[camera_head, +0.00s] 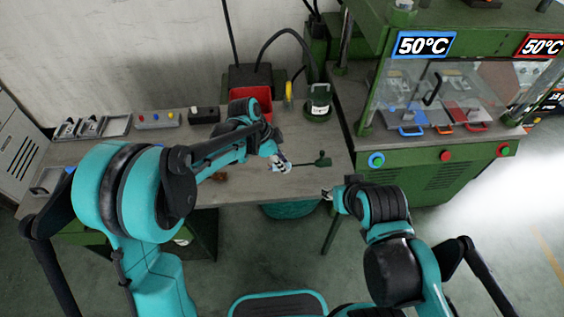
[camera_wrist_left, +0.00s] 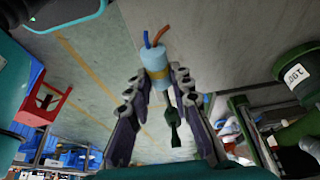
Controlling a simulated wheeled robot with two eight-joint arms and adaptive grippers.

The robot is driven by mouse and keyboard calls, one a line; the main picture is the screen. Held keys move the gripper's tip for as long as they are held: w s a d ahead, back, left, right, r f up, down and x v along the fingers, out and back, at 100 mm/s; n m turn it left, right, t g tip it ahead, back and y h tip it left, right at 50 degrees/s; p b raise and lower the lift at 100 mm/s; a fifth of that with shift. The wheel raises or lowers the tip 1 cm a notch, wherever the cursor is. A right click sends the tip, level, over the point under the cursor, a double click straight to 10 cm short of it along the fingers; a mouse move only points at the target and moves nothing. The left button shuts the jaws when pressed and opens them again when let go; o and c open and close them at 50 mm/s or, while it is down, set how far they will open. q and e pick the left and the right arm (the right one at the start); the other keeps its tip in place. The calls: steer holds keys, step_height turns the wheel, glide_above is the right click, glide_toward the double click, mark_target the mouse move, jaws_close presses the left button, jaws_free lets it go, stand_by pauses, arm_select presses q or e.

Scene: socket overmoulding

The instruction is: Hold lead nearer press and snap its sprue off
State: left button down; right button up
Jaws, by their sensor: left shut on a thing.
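My left gripper (camera_head: 279,162) is shut on a light blue cylindrical lead end over the worktable (camera_head: 240,187). In the left wrist view, the light blue lead end (camera_wrist_left: 153,58) has an orange and a blue wire coming out of its top and a yellow band lower down. The left gripper's fingers (camera_wrist_left: 160,76) close on both sides of it. A thin dark stem with a dark green block (camera_wrist_left: 173,130) shows beyond the fingers; the block also shows right of the gripper (camera_head: 323,159). My right gripper (camera_head: 328,194) is near the table's right front edge; its opening is too small to tell.
The press (camera_head: 425,150) stands at the right, with blue and red handles and a clear guard. A green can (camera_head: 318,104), a red bin (camera_head: 262,96) and a yellow object (camera_head: 288,95) stand at the table's back. Metal trays (camera_head: 118,125) and a button box (camera_head: 157,120) are at the left.

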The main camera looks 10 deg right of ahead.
mark_target(256, 176)
arm_select(q)
steer(key=shift+w+a+f+b, duration=0.85)
steer(key=shift+a+f+b, duration=0.5)
steer(key=shift+a+f, duration=0.4)
steer(key=shift+w+a+f+b, duration=0.9)
steer(key=shift+a+f+b, duration=0.5)
steer(key=shift+a+f, duration=0.35)
steer(key=shift+w+a+f+b, duration=0.85)
steer(key=shift+a+f+b, duration=0.5)
steer(key=shift+a+f, duration=0.4)
arm_select(e)
step_height(256, 176, down, 8)
steer(key=shift+f, duration=0.1)
arm_select(q)
steer(key=shift+f, duration=0.2)
arm_select(e)
steer(key=shift+f, duration=0.2)
steer(key=shift+c, duration=0.2)
